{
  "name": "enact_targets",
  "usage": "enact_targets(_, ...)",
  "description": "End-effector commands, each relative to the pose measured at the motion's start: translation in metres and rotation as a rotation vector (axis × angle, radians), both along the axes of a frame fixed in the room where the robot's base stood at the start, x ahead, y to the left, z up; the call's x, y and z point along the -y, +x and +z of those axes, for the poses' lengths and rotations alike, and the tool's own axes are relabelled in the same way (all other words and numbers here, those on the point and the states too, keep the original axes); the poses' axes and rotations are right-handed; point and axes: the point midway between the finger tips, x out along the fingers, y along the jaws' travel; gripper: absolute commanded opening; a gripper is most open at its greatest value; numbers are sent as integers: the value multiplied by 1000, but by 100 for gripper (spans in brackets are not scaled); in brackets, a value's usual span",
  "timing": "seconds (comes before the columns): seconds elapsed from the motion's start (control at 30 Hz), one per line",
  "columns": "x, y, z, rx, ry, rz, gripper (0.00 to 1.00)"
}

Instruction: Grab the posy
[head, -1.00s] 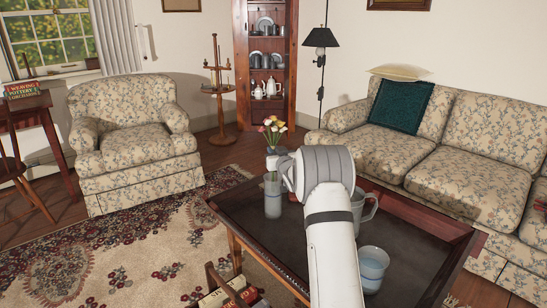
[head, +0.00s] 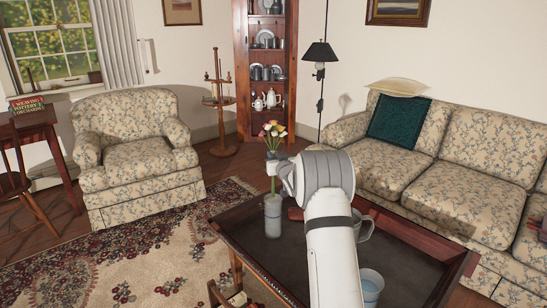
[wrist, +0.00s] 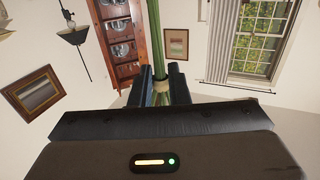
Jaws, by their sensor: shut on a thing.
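The posy (head: 272,130), with yellow, pink and white blooms, stands upright over the near left corner of the low table. Its green stems run down toward the mouth of a tall glass vase (head: 272,217). I cannot tell if their ends are clear of the rim. My gripper (head: 275,172) is at the stems, largely hidden behind my own wrist in the head view. In the wrist view, the dark fingers of my gripper (wrist: 162,82) are shut on the green stems (wrist: 173,40). The blooms are out of the wrist view.
The low dark table (head: 330,262) also holds a mug (head: 364,226) and a glass cup (head: 370,286), close to my arm. A sofa (head: 445,190) stands to the right and an armchair (head: 140,150) to the left. Open rug (head: 130,250) lies at left.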

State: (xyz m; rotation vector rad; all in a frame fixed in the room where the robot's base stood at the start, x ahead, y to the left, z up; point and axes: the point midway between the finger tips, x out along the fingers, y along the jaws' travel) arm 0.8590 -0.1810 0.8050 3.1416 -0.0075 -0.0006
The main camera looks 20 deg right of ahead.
Motion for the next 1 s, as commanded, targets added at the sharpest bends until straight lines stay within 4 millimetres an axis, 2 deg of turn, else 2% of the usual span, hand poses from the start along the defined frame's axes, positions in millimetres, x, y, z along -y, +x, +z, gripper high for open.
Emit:
enact_targets(0.03,0,0,10,1,0,0,0)
enact_targets(0.6,0,0,56,1,0,0,0)
enact_targets(1.0,0,0,60,1,0,0,0)
